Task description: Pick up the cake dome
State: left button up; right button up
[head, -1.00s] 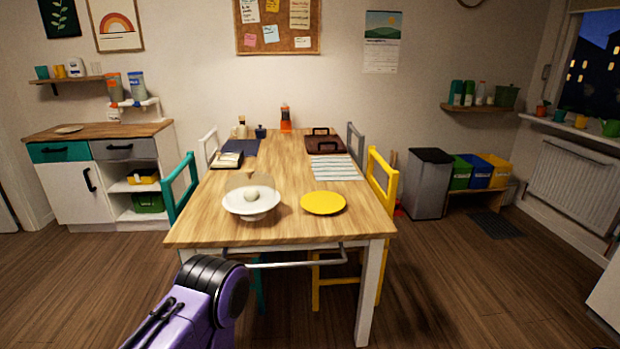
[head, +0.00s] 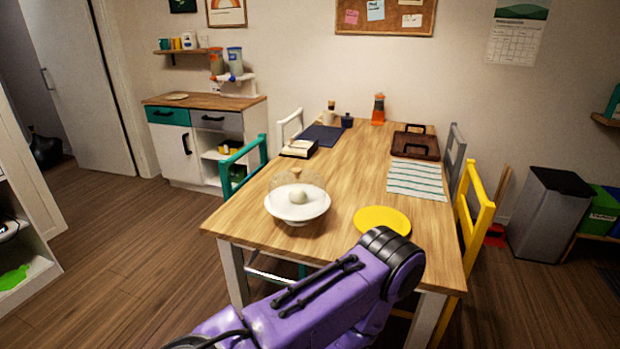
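The cake dome (head: 286,179) is a clear, faintly tinted cover near the front left of the wooden table (head: 345,190). A white cake stand (head: 284,207) with a small pale round thing (head: 298,197) at its middle is at the same spot. I cannot tell whether the dome covers the stand or stands just behind it. A purple link of my arm, coming from the lower left, crosses in front of the table's near edge. Neither gripper shows in the head view.
A yellow plate (head: 382,219) lies right of the stand. A striped cloth (head: 417,180), a brown tray (head: 415,143) and a dark mat (head: 321,136) lie farther back. Chairs, including a yellow one (head: 479,211) and a teal one (head: 241,160), flank the table. Floor is clear at left.

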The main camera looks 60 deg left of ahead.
aim_at(296, 192)
jog(key=u, duration=0.55)
jog(key=i, duration=0.7)
jog(key=u, duration=0.7)
